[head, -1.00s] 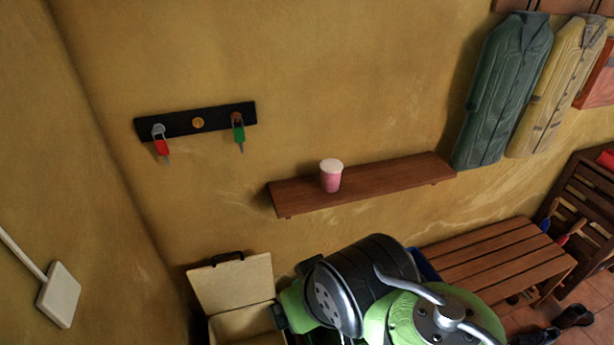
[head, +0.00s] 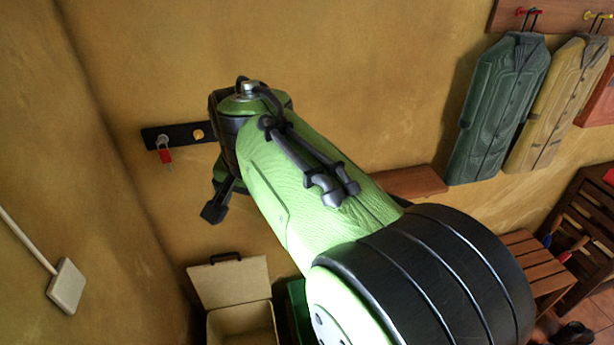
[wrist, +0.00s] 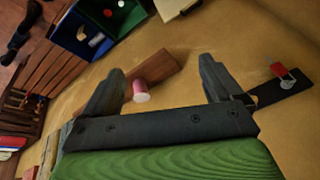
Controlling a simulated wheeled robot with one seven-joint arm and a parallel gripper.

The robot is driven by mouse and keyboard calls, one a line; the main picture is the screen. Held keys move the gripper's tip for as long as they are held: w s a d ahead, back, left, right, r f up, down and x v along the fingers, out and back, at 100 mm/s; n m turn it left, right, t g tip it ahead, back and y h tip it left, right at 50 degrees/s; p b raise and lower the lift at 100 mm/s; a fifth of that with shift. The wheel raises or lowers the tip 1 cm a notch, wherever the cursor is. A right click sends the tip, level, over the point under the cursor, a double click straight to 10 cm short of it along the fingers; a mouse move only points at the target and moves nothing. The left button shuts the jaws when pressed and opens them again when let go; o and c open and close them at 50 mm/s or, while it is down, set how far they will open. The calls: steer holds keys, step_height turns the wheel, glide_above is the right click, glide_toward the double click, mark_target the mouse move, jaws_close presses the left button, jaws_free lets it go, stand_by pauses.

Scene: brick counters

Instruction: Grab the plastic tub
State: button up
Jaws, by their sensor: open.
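The plastic tub (wrist: 140,91), pink with a white lid, shows in the wrist view on the brown wall shelf (wrist: 158,72). My gripper (wrist: 162,65) is open and empty, with its two dark fingers spread. The tub appears between the fingers, close beside the left one in the picture and farther off along the view; I cannot tell the exact gap. In the head view my green arm hides the tub and most of the shelf (head: 410,182). Only a dark part of my gripper shows there, in front of the wall below the hook rack.
An open cream box (head: 230,285) stands below. Coats (head: 495,105) hang at right above a slatted bench (head: 535,265).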

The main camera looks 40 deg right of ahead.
steer(key=w+d+r+m+y+p, duration=0.1)
steer(key=w+d+m+p, duration=0.2)
steer(key=w+d+m, duration=0.3)
steer(key=w+d+r+m+p, duration=0.1)
steer(key=w+d+m+p, duration=0.25)
steer(key=d, duration=0.45)
steer(key=s+d+f+m+y+p, duration=0.1)
steer(key=d+f+m+p, duration=0.15)
steer(key=d+m, duration=0.5)
steer(key=s+d+f+m+y+p, duration=0.1)
steer(key=s+d+f+m, duration=0.2)
steer(key=d, duration=0.8)
steer(key=shift+m+t, duration=0.3)
steer(key=shift+m, duration=0.3)
steer(key=x, duration=1.1)
steer(key=w+x, duration=0.1)
steer(key=x, duration=0.4)
steer(key=shift+w+a+f, duration=0.15)
steer(key=shift+a, duration=0.1)
steer(key=c, duration=1)
